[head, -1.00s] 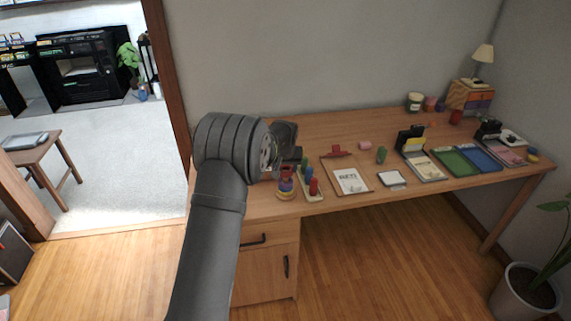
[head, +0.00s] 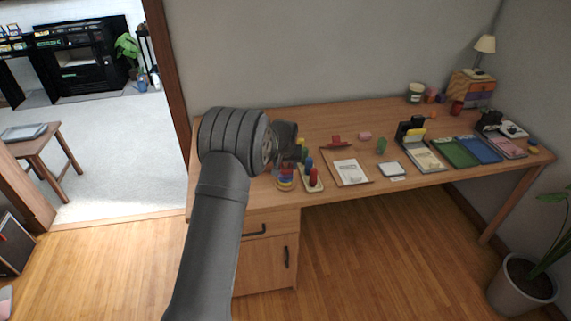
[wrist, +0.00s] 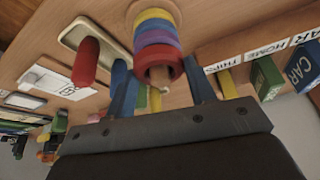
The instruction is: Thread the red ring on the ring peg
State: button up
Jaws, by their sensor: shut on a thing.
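The red ring (wrist: 172,68) is nearest the camera in the wrist view, between the fingertips of my gripper (wrist: 157,64), which is shut on it. The ring peg (wrist: 156,74) shows its pale wooden tip within the red ring's opening. The red ring looks to be around the peg, over a purple ring (wrist: 155,36), a blue ring (wrist: 153,25) and a yellow ring (wrist: 152,14). I cannot tell whether red touches purple. In the head view the ring stack (head: 285,184) stands at the desk's front left, partly hidden by my wrist.
Labelled boxes (wrist: 265,78) are at the wrist view's right.

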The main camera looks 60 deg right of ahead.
jog(key=o, duration=1)
jog(key=v, duration=1.7)
jog(key=shift+r, duration=0.25)
jog(key=x, duration=1.7)
jog(key=shift+f, duration=0.25)
jog(key=shift+r, duration=0.1)
